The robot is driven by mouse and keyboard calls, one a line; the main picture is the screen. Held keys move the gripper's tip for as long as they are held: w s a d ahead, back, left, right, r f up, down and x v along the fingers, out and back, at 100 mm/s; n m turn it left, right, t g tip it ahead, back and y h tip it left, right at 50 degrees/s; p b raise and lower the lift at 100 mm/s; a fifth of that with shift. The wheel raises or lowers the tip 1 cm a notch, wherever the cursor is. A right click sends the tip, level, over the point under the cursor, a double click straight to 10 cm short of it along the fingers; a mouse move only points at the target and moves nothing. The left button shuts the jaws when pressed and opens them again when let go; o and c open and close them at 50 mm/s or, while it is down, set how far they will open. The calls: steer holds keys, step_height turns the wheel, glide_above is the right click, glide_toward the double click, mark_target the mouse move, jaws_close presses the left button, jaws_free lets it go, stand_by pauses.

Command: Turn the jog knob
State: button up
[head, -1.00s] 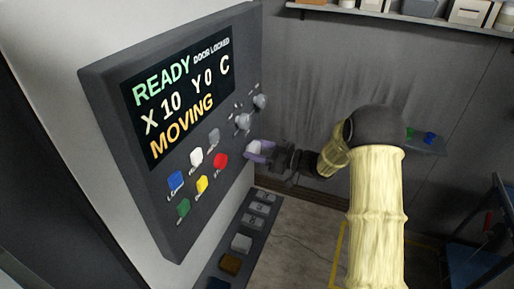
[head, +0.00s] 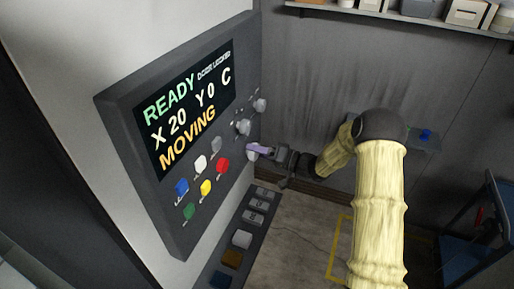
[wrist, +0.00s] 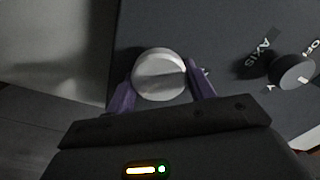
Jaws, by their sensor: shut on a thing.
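The jog knob (wrist: 160,75) is a round, pale grey knob at the edge of the dark control panel (head: 240,55). In the wrist view it sits between the two purple fingers of my gripper (wrist: 161,88), which are shut on it from both sides. In the head view my gripper (head: 258,149) reaches the panel's lower right from the right, and the knob (head: 252,155) is partly hidden behind the fingers. The panel screen (head: 187,105) reads READY, DOOR LOCKED, X 20, Y 0, C and MOVING.
A knob labelled AXIS (wrist: 293,72) is beside the jog knob. Coloured buttons, including a red one (head: 223,165), sit below the screen. A strip of large keys (head: 242,239) lies below the panel. A shelf (head: 400,16) is at the back, and a blue cart (head: 480,235) is at right.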

steer(key=shift+w+d+m+p, duration=0.15)
steer(key=shift+m+p, duration=0.45)
steer(key=shift+m, duration=1)
steer(key=o, duration=1)
steer(key=shift+d, duration=0.1)
steer(key=shift+c, duration=0.2)
